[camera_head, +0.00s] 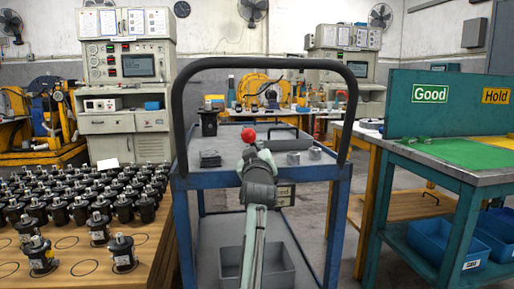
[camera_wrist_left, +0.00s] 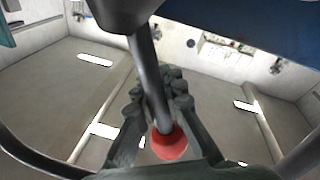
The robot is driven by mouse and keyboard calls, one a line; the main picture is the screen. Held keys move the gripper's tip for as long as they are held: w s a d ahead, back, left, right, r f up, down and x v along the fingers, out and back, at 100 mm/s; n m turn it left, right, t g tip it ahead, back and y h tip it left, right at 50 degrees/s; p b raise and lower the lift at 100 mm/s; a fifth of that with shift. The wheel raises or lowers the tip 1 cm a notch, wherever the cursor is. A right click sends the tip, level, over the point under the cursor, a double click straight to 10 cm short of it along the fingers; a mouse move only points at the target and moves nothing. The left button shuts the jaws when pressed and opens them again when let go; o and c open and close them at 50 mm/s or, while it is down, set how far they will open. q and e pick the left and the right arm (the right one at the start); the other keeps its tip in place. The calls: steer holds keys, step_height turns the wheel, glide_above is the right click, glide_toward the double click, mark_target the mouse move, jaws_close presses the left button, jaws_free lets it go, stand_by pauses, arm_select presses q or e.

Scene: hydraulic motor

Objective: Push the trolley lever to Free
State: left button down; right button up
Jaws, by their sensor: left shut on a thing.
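The trolley (camera_head: 180,215) stands in the middle of the head view, with a blue frame and a tall black handle (camera_head: 178,110). Its lever has a red knob (camera_head: 248,135), which shows just above my left gripper (camera_head: 254,153). In the left wrist view the lever is a grey rod (camera_wrist_left: 152,75) ending in the red knob (camera_wrist_left: 168,144). The rod runs between the dark fingers of my left gripper (camera_wrist_left: 168,92), which is shut on the lever. I see no Free marking, and the lever's base is hidden. My right gripper is not in view.
A black motor (camera_head: 208,121) and small metal parts (camera_head: 210,158) sit on the trolley top. A wooden table (camera_head: 150,258) with many motors stands at left. A teal bench (camera_head: 420,170) with Good and Hold signs stands at right. A grey bin (camera_head: 278,262) is on the lower shelf.

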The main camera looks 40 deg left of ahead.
arm_select(q)
steer(key=shift+a, duration=0.1)
steer(key=c, duration=1.6)
jaws_free()
steer(key=v, duration=0.7)
steer(key=shift+s+f, duration=0.1)
steer(key=shift+s, duration=0.15)
